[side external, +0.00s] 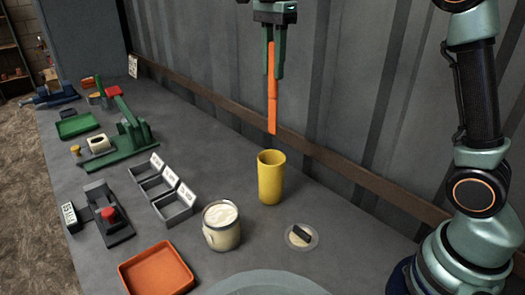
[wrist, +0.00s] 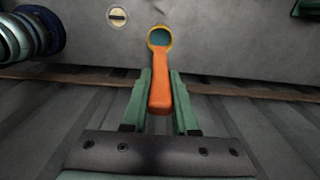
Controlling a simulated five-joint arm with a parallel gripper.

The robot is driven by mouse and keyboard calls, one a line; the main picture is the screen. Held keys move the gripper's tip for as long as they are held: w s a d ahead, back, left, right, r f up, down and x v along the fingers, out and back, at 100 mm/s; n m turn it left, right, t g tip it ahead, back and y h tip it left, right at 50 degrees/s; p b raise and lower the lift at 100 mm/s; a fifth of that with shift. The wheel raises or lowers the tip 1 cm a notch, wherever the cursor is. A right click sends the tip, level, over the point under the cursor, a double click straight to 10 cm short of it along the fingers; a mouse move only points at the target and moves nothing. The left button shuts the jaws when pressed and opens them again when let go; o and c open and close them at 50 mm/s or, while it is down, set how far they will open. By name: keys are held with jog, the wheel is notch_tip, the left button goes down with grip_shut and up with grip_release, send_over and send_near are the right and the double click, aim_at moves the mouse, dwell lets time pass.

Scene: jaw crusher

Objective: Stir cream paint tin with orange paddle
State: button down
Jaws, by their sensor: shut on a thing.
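The orange paddle (side external: 272,88) hangs upright from my gripper (side external: 274,72), which is shut on its upper part. In the wrist view the paddle (wrist: 160,92) runs between the two green fingers (wrist: 160,78). The paddle's lower tip is in the air above the yellow cup (side external: 270,182); in the wrist view the cup's rim (wrist: 160,37) shows just beyond the tip. The cream paint tin (side external: 222,227) stands open on the bench, in front and to the left of the yellow cup, with pale paint near its brim.
A round lid-like disc with a dark bar (side external: 301,237) lies right of the tin. An orange tray (side external: 156,270) is at the front left. Grey bins (side external: 163,190), a red-button box (side external: 108,216) and a green press (side external: 122,138) stand left. A ribbed wall (side external: 340,90) rises behind.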

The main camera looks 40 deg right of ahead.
dwell(0.5)
jog(key=s+a+f, duration=0.2)
jog(key=a+f, duration=0.1)
jog(key=a, duration=0.6)
jog(key=s+a+f, duration=0.1)
jog(key=a+f, duration=0.2)
jog(key=a, duration=0.6)
notch_tip(320, 180, down, 12)
jog(key=shift+r, duration=0.15)
jog(key=shift+s, duration=0.1)
dwell(1.0)
